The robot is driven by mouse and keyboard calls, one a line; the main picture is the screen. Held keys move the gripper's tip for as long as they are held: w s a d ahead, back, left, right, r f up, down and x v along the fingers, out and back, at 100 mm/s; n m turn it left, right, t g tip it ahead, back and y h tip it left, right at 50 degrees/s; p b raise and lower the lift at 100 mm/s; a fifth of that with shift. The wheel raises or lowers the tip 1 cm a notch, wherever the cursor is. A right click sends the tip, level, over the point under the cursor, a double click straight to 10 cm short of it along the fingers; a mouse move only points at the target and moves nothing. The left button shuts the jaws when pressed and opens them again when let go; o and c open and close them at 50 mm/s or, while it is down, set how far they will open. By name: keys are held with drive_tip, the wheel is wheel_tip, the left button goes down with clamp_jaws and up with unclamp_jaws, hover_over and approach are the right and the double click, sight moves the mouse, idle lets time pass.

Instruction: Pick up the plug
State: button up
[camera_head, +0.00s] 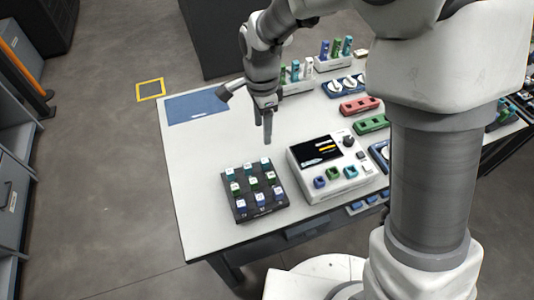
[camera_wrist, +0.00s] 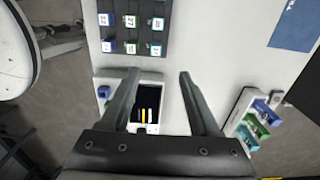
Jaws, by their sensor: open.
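Several small plugs in teal, green and blue with white labelled tops stand in rows in a black tray (camera_head: 262,209). One green plug (camera_head: 252,184) is near the tray's middle. I cannot tell which plug is meant. My gripper (camera_head: 267,140) points down above the table, behind the tray and left of the splicer. In the wrist view my gripper (camera_wrist: 158,73) is open, with nothing held between its fingers.
A white splicer (camera_head: 301,181) with a dark screen and coloured sockets stands right of the tray. White racks (camera_head: 297,87) with upright plugs are behind. Red (camera_head: 360,106) and green (camera_head: 371,124) holders are at right. A blue mat (camera_head: 190,106) lies back left. The table's left side is clear.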

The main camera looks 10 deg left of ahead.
approach(265, 160)
drive_tip(key=f, duration=0.5)
drive_tip(key=shift+w+a+f, duration=0.1)
drive_tip(key=shift+w+a, duration=0.15)
drive_tip(key=f, duration=0.4)
drive_tip(key=shift+s+d+b, duration=0.2)
drive_tip(key=shift+s+b, duration=0.15)
drive_tip(key=shift+b, duration=0.05)
drive_tip(key=shift+f, duration=0.6)
clamp_jaws()
